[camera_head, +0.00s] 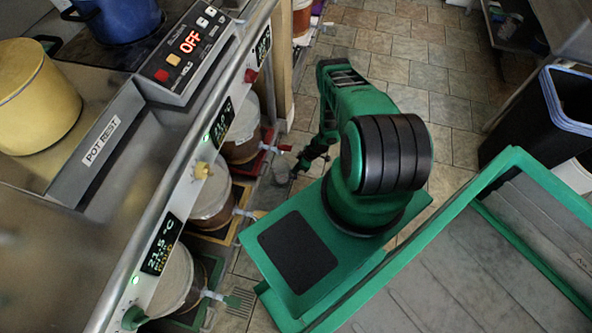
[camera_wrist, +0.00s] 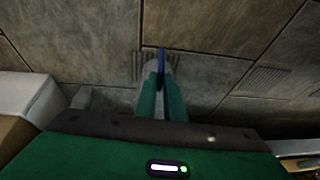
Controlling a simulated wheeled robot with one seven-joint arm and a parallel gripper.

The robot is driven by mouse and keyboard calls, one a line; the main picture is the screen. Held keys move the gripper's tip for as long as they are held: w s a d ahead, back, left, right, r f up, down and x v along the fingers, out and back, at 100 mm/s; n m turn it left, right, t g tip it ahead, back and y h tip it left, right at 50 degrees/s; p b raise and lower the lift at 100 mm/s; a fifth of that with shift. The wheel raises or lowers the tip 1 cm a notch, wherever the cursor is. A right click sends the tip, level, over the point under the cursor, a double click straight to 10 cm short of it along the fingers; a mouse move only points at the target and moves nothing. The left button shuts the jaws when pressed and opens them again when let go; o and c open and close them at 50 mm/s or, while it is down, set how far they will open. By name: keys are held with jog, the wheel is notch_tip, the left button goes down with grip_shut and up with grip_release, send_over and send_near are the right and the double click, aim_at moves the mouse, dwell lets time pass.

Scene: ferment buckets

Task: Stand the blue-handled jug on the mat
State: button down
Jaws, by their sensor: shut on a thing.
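My gripper (camera_wrist: 161,98) is shut on the blue handle (camera_wrist: 161,62) of a jug, low over the tiled floor in the wrist view. The jug's pale grey body (camera_wrist: 147,70) is mostly hidden by the fingers. In the head view the jug (camera_head: 281,173) is small and grey, beside the red tap. I cannot tell whether its base touches the floor. A dark rounded mat (camera_head: 297,254) lies bare on the green deck of my base, apart from the jug. I cannot tell for certain that it is the task's mat.
A yellow pot (camera_head: 35,95) stands on the counter. A green-rimmed tray (camera_head: 515,160) is at right, near a black bin (camera_head: 565,105). Tiled floor (camera_head: 400,50) is clear beyond my arm.

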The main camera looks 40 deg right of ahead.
jog(key=c, duration=1.8)
grip_release()
jog(key=shift+c, duration=0.2)
